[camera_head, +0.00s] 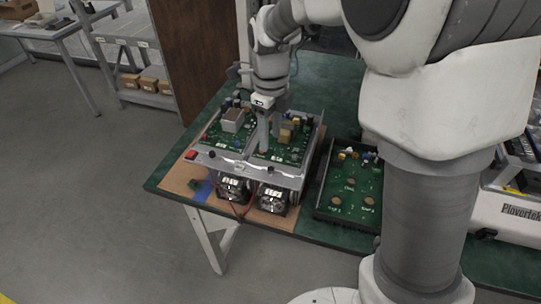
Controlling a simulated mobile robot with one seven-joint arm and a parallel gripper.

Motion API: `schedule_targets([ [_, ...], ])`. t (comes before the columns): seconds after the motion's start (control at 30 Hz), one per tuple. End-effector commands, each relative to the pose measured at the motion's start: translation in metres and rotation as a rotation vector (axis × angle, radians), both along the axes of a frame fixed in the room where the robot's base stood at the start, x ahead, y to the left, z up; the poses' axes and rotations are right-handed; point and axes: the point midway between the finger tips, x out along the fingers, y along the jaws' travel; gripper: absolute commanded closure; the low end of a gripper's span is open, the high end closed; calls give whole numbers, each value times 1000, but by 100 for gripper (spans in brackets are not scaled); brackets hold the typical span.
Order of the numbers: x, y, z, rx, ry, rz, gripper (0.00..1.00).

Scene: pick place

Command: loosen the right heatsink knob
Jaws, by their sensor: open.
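A metal chassis (240,168) with green circuit boards stands on the table. Its left board (215,137) carries a silver block (232,120), and its right board (290,152) carries yellow and dark components. My gripper (263,138) points down over the middle of the chassis, by the left part of the right board. It is open, with nothing visible between its fingers. Two dark fan-like units (272,198) sit at the front of the chassis.
A black tray (318,198) holding a green board with round parts lies right of the chassis. The green table (160,178) has a brown mat under the chassis. A white machine (508,215) stands at the right. A brown panel (190,50) and shelf (150,97) stand behind left.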

Motion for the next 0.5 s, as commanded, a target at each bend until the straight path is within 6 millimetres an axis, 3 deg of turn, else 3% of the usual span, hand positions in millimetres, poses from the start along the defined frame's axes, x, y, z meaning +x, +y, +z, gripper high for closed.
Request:
schedule_targets([
  [0.03, -1, -1, -15, -2, 5, 0, 48],
  [0.2, -1, -1, -52, -1, 3, 0, 48],
  [0.5, 0, 0, -95, -1, 1, 1, 48],
])
